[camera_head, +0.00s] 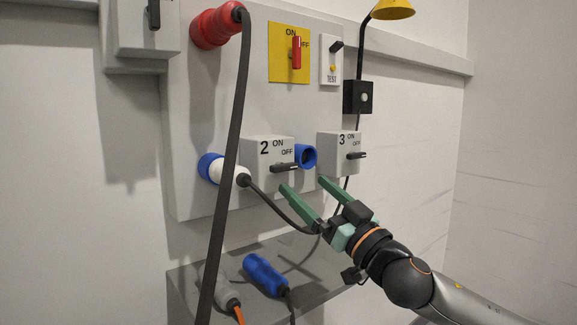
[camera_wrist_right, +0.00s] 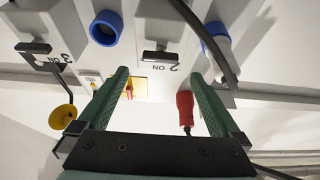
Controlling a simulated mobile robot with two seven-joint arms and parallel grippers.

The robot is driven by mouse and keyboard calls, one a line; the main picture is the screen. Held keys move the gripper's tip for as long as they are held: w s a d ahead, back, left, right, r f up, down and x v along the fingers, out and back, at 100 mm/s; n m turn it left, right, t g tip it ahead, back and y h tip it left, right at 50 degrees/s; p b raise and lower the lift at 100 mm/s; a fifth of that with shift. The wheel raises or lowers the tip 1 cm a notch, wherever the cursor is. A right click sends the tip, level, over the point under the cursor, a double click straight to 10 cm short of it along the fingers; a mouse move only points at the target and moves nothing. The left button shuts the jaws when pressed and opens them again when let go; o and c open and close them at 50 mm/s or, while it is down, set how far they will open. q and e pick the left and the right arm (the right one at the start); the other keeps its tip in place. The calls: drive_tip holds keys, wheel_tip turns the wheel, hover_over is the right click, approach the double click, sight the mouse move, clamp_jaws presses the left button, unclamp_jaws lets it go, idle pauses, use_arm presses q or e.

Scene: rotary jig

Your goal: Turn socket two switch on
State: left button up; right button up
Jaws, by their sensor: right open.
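The socket two box (camera_head: 262,151) is grey, marked 2, with ON at the top and OFF to the right. Its dark switch handle (camera_head: 285,167) lies level and points right, below the OFF label. In the right wrist view the handle (camera_wrist_right: 160,56) shows above and between the fingers. My right gripper (camera_head: 303,184) has green fingers spread apart, empty, just below and in front of the socket two switch. It also shows in the right wrist view (camera_wrist_right: 160,74). I see no contact with the handle. My left gripper is out of view.
A blue socket (camera_head: 306,157) and the socket three box (camera_head: 339,153) are to the right. A thick black cable hangs from the red plug (camera_head: 215,27). A blue connector (camera_head: 264,274) lies on the shelf.

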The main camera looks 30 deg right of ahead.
sight(287, 168)
drive_tip(key=p+x, duration=0.1)
drive_tip(key=x, duration=0.1)
drive_tip(key=shift+w+r, duration=0.2)
drive_tip(key=shift+r, duration=0.05)
drive_tip(key=p+x, duration=0.1)
drive_tip(key=x, duration=0.1)
drive_tip(key=shift+w+p, duration=0.25)
drive_tip(key=shift+p, duration=0.1)
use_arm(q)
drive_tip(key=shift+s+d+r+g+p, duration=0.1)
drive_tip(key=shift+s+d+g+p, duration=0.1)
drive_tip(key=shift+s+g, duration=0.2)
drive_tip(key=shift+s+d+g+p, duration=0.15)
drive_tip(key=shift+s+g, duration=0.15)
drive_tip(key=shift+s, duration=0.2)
use_arm(e)
drive_tip(key=shift+x, duration=1.05)
drive_tip(key=shift+f, duration=0.15)
drive_tip(key=shift+c, duration=0.2)
drive_tip(key=c, duration=1.3)
